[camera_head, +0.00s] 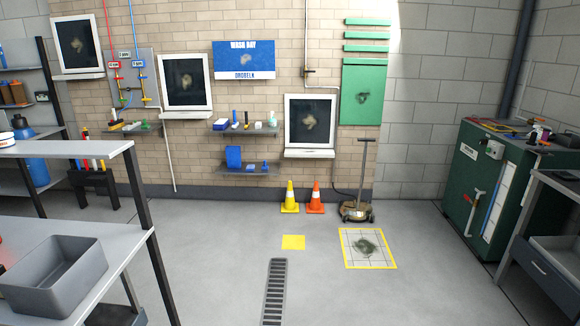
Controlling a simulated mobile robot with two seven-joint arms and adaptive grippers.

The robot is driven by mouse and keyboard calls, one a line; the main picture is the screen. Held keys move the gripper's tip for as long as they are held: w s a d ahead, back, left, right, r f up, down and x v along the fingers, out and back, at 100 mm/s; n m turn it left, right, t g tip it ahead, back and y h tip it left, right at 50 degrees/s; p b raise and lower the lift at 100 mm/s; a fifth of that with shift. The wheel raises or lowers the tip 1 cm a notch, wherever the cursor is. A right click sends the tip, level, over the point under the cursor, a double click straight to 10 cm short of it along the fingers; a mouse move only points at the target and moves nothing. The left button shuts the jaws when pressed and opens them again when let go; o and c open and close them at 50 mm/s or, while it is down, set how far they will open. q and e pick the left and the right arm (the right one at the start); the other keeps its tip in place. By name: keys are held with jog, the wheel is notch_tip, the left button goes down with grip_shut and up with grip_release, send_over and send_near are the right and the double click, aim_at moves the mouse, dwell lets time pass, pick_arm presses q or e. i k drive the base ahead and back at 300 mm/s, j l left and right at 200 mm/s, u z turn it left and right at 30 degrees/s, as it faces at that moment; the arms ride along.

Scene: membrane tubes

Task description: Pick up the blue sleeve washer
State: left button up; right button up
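I cannot single out the blue sleeve washer at this size. Several blue things show: a blue block (233,157) stands on the lower wall shelf, with a smaller blue item (250,167) to its right. A blue cylinder (37,171) stands on the rack at the left. Neither of my grippers is in view.
A grey bin (55,275) sits on the bench at the lower left. A green cabinet (470,190) and a dark bench (560,184) stand at the right. Yellow (290,200) and orange (315,200) cones and a wheeled floor machine (357,207) stand by the wall. The middle floor is open.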

aim_at(235, 119)
jog(key=i+z, duration=0.15)
jog(key=i, duration=1.35)
jog(key=i+u, duration=0.2)
jog(key=i, duration=1.35)
jog(key=i+u, duration=0.35)
jog(key=i, duration=0.35)
jog(key=i+l+u, duration=0.15)
jog(key=i+u, duration=0.15)
jog(key=i, duration=0.35)
jog(key=i+j+z, duration=0.2)
jog(key=i+j, duration=0.15)
jog(key=i, duration=0.2)
jog(key=i+j+z, duration=0.15)
jog(key=i+j, duration=0.25)
jog(key=i, duration=0.15)
